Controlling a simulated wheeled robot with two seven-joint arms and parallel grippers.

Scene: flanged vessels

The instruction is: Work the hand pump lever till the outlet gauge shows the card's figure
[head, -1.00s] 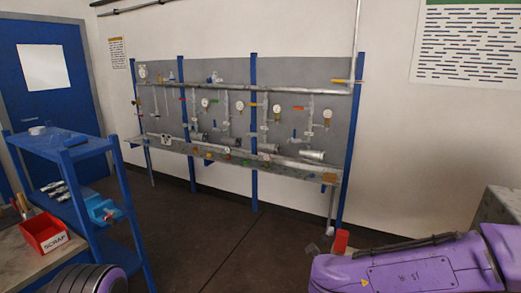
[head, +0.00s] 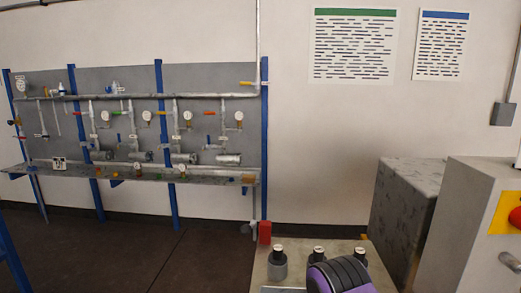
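Several small round gauges show on the grey pipe panel (head: 215,85) at the left, one of them a white-faced gauge (head: 188,117). Their readings are too small to make out, and I cannot tell which is the outlet gauge. I cannot pick out the hand pump lever. Neither gripper is in view. Only a purple and black part of my arm shows at the bottom, right of centre.
Dark canisters with pale caps, one being the left canister (head: 278,265), stand on a pale bench top (head: 262,275). A red object (head: 265,232) is behind it. A grey cabinet (head: 400,210) and a machine with a red button (head: 515,217) fill the right. Dark floor (head: 140,250) is open at left.

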